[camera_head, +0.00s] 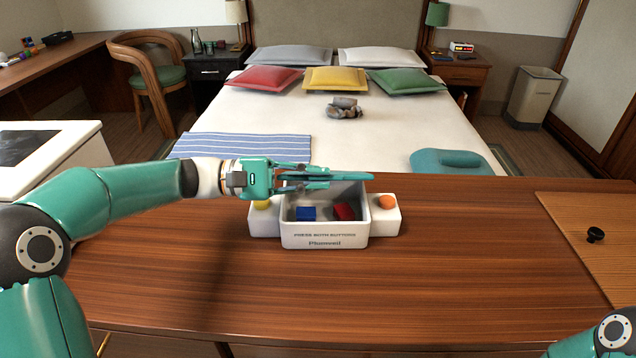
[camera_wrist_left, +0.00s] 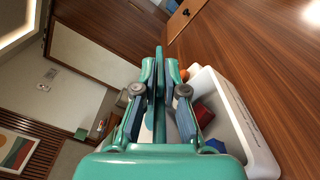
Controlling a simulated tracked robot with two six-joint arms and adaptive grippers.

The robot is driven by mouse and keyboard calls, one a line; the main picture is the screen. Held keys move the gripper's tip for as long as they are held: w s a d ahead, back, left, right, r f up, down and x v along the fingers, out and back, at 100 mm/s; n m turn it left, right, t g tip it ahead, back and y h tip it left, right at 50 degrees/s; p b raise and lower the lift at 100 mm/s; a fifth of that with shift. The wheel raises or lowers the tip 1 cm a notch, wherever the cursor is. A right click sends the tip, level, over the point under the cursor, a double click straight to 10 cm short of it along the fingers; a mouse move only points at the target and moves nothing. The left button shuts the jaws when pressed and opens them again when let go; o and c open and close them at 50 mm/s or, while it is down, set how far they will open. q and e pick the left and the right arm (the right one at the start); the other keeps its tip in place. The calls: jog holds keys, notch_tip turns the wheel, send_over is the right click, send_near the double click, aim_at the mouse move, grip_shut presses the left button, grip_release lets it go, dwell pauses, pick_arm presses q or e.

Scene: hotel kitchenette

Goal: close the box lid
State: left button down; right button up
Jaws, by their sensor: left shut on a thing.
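A white box (camera_head: 325,241) stands open on the wooden table, with a blue block (camera_head: 305,213) and a red item (camera_head: 344,211) inside. The box lid (camera_head: 352,175) appears as a thin teal plate, seen nearly edge-on above the back of the box. My left gripper (camera_head: 318,177) comes in from the left and is shut on this plate. The wrist view shows the plate (camera_wrist_left: 159,90) between the fingers, and the open box (camera_wrist_left: 245,130) beside them. Whether the plate touches the box is hidden. My right gripper is out of view.
White side blocks carry a yellow button (camera_head: 262,204) and an orange button (camera_head: 387,202), beside the box. The table front is clear. A bed (camera_head: 340,130) stands behind.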

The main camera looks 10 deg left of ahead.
pick_arm(q)
jog(key=shift+s+d+f+m+b, duration=0.1)
jog(key=shift+s+f+m+b, duration=0.45)
jog(key=shift+f+b, duration=0.9)
jog(key=shift+s+d+f+m+b, duration=0.15)
jog(key=shift+s+f+m+b, duration=0.2)
jog(key=shift+f+m+b, duration=1.05)
jog(key=shift+s+d+f+m+b, duration=0.1)
jog(key=shift+s+f+b, duration=0.45)
jog(key=shift+b, duration=1.65)
jog(key=shift+w+f, duration=0.1)
jog(key=c, duration=1.3)
grip_release()
jog(key=shift+o, duration=0.2)
